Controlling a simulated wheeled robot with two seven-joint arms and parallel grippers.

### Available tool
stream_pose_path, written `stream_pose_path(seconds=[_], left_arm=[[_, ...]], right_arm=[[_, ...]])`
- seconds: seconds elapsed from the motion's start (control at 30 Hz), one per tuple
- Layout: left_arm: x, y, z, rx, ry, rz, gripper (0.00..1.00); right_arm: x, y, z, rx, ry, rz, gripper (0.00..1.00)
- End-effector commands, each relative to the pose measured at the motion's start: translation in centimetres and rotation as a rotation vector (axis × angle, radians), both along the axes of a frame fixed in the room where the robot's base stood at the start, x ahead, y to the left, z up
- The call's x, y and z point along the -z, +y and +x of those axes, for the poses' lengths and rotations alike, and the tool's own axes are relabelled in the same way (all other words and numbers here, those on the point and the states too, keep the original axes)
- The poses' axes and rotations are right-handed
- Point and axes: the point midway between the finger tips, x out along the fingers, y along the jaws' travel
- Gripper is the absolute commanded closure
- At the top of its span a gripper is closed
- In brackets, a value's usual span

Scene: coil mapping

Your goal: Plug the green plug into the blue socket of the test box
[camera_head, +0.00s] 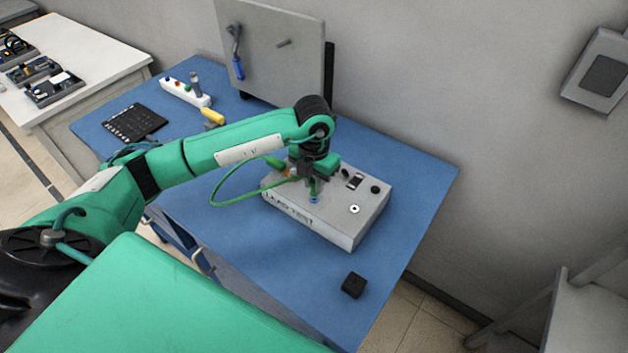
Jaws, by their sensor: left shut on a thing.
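The grey test box (340,232) sits on the blue table, with lettering on its front face. Its blue socket (314,200) is on the top near the front edge. My left gripper (311,180) points down over the box and is shut on the green plug (313,188). The plug is upright directly over the blue socket; I cannot tell whether its tip is inside or just above. A green cable (222,186) loops out to the left and back towards the box. The gripper hides part of the box top. My right gripper is not in view.
A small black block (353,285) lies on the blue table (415,215) in front of the box. A power strip (185,92), a black tray (134,123) and a yellow-handled tool (213,117) lie at the back left. A grey upright panel (275,55) stands behind.

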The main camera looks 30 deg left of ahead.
Motion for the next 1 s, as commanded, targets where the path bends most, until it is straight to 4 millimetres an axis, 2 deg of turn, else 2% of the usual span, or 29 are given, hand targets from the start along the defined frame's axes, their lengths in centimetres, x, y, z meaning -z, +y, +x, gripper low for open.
stream_pose_path(seconds=[0.37, 1.0], left_arm=[[0.0, 0.0, 0.0, 0.0, 0.0, 0.0, 1.0], [1.1, 0.0, 0.0, 0.0, 0.0, 0.0, 1.0]], right_arm=[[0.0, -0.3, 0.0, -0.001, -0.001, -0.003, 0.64], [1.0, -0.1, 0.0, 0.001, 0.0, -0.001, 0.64]])
